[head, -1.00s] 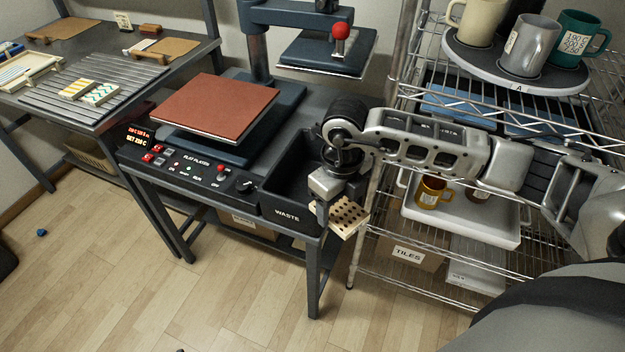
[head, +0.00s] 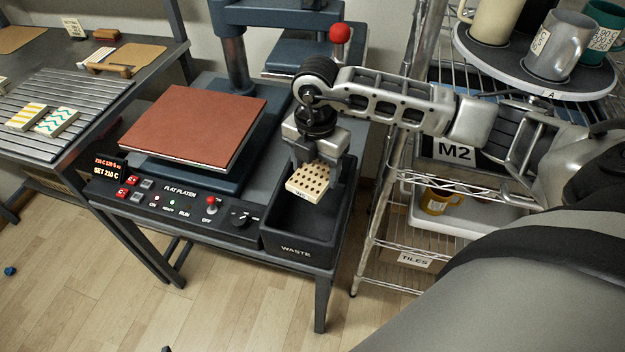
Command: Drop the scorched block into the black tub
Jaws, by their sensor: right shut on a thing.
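The scorched block (head: 309,183) is a pale slab with rows of dark brown spots. My right gripper (head: 318,165) is shut on it and holds it tilted over the black tub (head: 291,251), which is labelled WASTE. The block shows above the tub's open top, within its rim as seen from the head. The tub stands at the right end of the press table and its inside is dark. The gripper hides part of the tub's back. My left gripper is not in view.
The flat platen press with its red-brown pad (head: 196,122) stands left of the tub, its control panel (head: 180,200) in front. A wire shelf (head: 400,215) with mugs stands close on the right. Patterned tiles (head: 57,121) lie on the ribbed rack at left.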

